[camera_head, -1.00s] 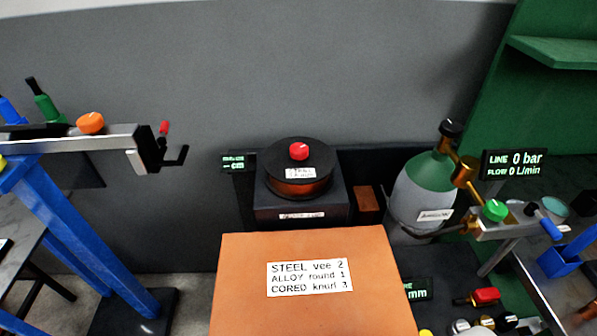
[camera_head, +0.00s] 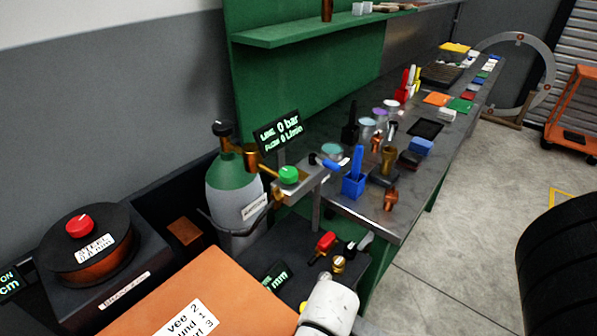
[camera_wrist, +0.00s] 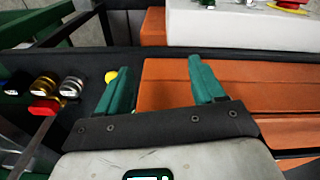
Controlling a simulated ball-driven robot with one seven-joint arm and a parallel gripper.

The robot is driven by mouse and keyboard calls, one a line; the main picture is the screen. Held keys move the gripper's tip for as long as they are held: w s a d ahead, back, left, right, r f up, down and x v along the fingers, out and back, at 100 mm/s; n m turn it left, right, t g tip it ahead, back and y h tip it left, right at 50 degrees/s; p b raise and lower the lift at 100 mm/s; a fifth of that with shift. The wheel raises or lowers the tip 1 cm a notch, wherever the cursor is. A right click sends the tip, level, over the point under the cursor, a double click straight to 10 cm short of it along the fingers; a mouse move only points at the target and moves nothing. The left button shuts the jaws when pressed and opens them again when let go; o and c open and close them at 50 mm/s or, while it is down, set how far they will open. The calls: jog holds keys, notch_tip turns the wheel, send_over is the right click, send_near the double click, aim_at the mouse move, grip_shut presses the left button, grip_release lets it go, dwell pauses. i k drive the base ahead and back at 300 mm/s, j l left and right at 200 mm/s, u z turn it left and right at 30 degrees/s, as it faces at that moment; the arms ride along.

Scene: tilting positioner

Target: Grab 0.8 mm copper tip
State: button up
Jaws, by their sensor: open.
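A small copper-coloured piece (camera_head: 390,198) stands near the front edge of the dark workbench (camera_head: 400,215). Another copper-coloured piece (camera_head: 376,143) stands further back, beside a taller brass-coloured one (camera_head: 388,160). No size marking on them is legible, so I cannot tell which is the 0.8 mm copper tip. My gripper (camera_wrist: 157,67) is open in the wrist view, its two green fingers apart with nothing between them. It is over the orange box and dark base, away from the bench pieces. In the head view its fingers do not show.
The orange box (camera_head: 205,290), spool (camera_head: 88,245) and gas cylinder (camera_head: 232,190) stand at the left.

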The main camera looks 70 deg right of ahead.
aim_at(376, 140)
jog(key=k+l, duration=0.2)
jog(key=l, duration=0.25)
jog(key=k+l, duration=0.2)
jog(key=l, duration=0.25)
jog(key=k+l, duration=0.2)
jog(key=l, duration=0.25)
jog(key=k+l, duration=0.2)
jog(key=l, duration=0.3)
jog(key=k+l, duration=0.2)
jog(key=l, duration=0.25)
jog(key=k+l, duration=0.2)
jog(key=l, duration=0.25)
jog(key=k+l, duration=0.2)
jog(key=l, duration=0.25)
jog(key=k+l, duration=0.2)
jog(key=l, duration=0.25)
